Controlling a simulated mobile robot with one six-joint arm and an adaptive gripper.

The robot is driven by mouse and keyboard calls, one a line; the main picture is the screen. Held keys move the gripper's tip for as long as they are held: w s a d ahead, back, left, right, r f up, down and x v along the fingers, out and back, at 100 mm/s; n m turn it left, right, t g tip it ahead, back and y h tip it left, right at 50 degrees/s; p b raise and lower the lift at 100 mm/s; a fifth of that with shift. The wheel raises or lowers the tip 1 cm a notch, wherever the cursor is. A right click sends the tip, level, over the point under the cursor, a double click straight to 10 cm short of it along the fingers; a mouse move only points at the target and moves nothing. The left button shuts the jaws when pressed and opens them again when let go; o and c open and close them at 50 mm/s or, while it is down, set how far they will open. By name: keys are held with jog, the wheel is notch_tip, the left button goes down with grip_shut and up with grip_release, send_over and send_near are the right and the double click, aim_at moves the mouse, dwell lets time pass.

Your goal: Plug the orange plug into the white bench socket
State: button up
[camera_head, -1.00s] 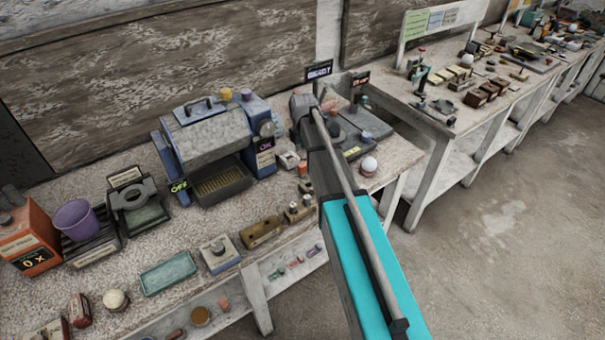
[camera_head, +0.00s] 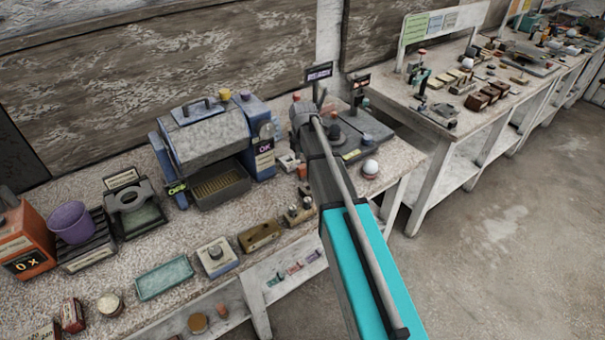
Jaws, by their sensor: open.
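A small orange piece (camera_head: 302,171), which may be the orange plug, shows on the near bench just left of my arm. A small pale block (camera_head: 288,163), which may be the white bench socket, lies just left of it, by the blue machine. They look close together, but I cannot tell whether they touch. My arm crosses the view from the lower right and ends at a dark rounded joint above the bench. My gripper's jaws do not show; the arm may hide them.
A blue-grey machine (camera_head: 212,140) stands at the bench's back. Two signposts (camera_head: 319,73) rise behind my arm. A white sphere (camera_head: 370,167) sits near the right edge. A green tray (camera_head: 165,277) and a purple cup (camera_head: 71,222) are left. Open floor (camera_head: 500,235) lies right.

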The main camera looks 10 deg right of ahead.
aim_at(303, 166)
jog(key=shift+f+b, duration=1.95)
jog(key=shift+f, duration=0.25)
grip_shut()
